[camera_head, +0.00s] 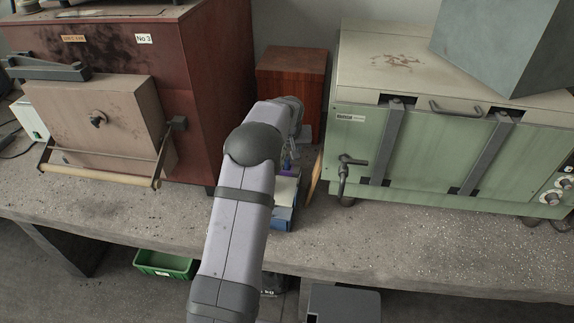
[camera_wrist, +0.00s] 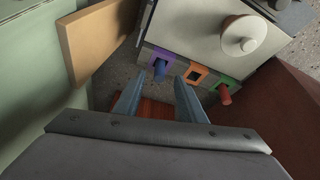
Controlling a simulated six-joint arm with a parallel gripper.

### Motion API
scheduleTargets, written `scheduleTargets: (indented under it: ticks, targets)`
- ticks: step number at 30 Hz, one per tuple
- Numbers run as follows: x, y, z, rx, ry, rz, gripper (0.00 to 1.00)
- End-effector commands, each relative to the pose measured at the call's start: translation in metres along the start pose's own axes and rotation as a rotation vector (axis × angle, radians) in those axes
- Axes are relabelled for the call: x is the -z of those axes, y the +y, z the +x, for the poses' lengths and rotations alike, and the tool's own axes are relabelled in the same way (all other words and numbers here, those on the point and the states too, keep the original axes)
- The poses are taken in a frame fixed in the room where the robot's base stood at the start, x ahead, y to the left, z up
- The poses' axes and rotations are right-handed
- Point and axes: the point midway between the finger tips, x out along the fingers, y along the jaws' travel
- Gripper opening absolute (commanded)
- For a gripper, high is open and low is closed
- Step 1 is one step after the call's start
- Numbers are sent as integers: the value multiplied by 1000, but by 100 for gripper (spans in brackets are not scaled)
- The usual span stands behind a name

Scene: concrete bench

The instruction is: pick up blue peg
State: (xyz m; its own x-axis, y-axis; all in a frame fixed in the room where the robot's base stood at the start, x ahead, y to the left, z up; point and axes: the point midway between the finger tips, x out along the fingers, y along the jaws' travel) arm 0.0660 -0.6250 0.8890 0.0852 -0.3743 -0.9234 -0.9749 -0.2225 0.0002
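The blue peg (camera_wrist: 159,70) sticks out of a purple-edged square socket on a pale block (camera_wrist: 195,35) in the wrist view. My gripper (camera_wrist: 157,84) is open, with its two fingers apart and pointing toward the peg. The peg's end shows in the gap between the fingertips; I cannot tell whether they reach around it. Beside it are an empty orange-edged socket (camera_wrist: 196,76) and a red peg (camera_wrist: 224,95) in a green-edged socket.
A wooden box (camera_head: 292,75) stands at the back. A dark red furnace (camera_head: 215,85) is left and a green metal cabinet (camera_head: 440,150) right, leaving a narrow gap. A tan board (camera_wrist: 95,35) leans beside the block. A white knob (camera_wrist: 240,36) sits on the block. The front bench is clear.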

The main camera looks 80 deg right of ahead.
Motion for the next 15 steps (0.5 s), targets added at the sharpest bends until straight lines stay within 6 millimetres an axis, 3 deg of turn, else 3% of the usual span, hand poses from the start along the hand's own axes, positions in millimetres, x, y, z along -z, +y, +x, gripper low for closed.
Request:
scheduleTargets:
  ticks: [15]
  targets:
    - [0, 0, 45, 0, -1, 0, 37]
